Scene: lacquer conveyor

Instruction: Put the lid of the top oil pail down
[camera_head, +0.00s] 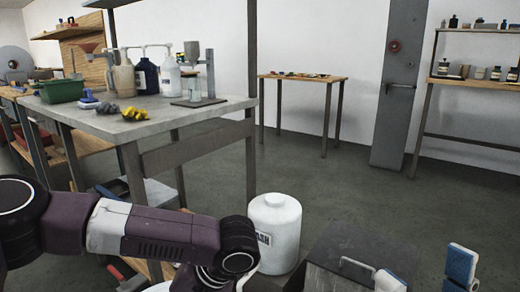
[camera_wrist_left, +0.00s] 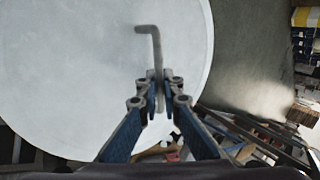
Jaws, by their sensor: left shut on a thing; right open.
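In the left wrist view, a large round pale lid (camera_wrist_left: 75,70) fills most of the left side. A bent metal handle (camera_wrist_left: 152,50) stands out from it. My left gripper (camera_wrist_left: 159,85) is shut on this handle. In the head view the left fingers are hidden below my arm, and only a pale curved edge (camera_head: 160,287) shows at the bottom. I cannot tell from these frames whether the lid touches anything beneath it. My right gripper (camera_head: 427,268) is open and empty at the lower right, with blue finger pads.
A white container (camera_head: 278,232) with dark lettering stands just beyond my left arm. A dark surface with a metal handle (camera_head: 357,263) lies beside the right gripper. A workbench (camera_head: 190,118) with bottles stands at left. The floor beyond, toward the small table (camera_head: 302,76), is clear.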

